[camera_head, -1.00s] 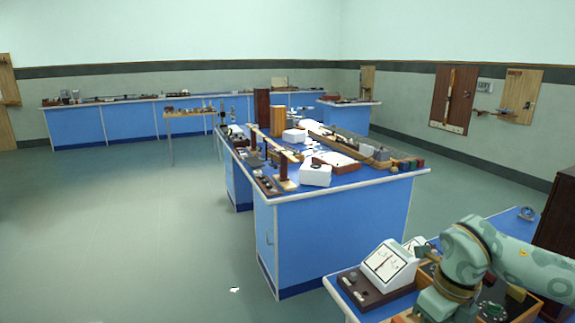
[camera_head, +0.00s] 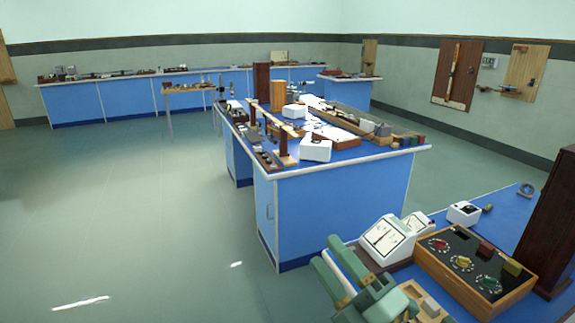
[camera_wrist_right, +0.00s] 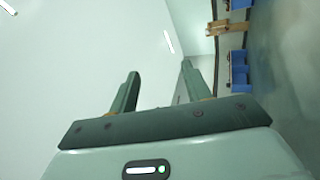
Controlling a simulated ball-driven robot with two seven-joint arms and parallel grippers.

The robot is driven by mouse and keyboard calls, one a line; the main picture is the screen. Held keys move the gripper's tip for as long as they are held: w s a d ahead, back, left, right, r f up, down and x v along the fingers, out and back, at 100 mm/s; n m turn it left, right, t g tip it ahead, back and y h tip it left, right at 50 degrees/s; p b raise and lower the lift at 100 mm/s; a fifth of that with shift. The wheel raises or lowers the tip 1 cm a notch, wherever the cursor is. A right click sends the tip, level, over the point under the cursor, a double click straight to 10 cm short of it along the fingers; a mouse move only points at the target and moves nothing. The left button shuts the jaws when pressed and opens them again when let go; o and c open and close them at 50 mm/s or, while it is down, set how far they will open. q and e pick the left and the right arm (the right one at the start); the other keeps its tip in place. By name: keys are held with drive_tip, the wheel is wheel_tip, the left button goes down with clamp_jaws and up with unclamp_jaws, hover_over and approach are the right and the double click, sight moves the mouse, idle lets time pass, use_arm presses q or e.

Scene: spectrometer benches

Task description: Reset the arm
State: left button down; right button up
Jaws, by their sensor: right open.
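My right gripper (camera_head: 326,251) is in the lower middle of the head view, at the left end of the near bench. Its two green fingers are spread apart and point up and to the left. Nothing is between them. My left gripper is not in view.
The near blue bench (camera_head: 500,216) carries a white meter (camera_head: 386,240), a wooden box with coloured knobs (camera_head: 470,262) and a dark brown upright cabinet (camera_head: 553,220). A crowded blue bench (camera_head: 335,205) stands beyond. The left floor is clear.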

drive_tip(key=s+d+f+m+g+h, duration=0.3)
drive_tip(key=d+f+m+h, duration=1.1)
drive_tip(key=d+f+h, duration=0.15)
drive_tip(key=s+d+f+m+g+h, duration=0.1)
drive_tip(key=s+d+f+g, duration=0.35)
drive_tip(key=s, duration=0.35)
drive_tip(key=s+d+f+m+g+h, duration=0.1)
drive_tip(key=s+d+f+m+g, duration=0.2)
drive_tip(key=s+f, duration=0.35)
drive_tip(key=s+a+f+g+y, duration=0.1)
drive_tip(key=s+a+f+g, duration=0.15)
drive_tip(key=f, duration=0.95)
drive_tip(key=s+a+f+g+y, duration=0.2)
drive_tip(key=s+f, duration=0.1)
drive_tip(key=f, duration=0.9)
drive_tip(key=s+f+m+g, duration=0.1)
drive_tip(key=s+f, duration=0.6)
drive_tip(key=s, duration=0.3)
drive_tip(key=s+f+m+g+y, duration=0.1)
drive_tip(key=s+f, duration=0.7)
drive_tip(key=s, duration=0.3)
drive_tip(key=shift+f+g, duration=0.25)
drive_tip(key=shift+g, duration=0.15)
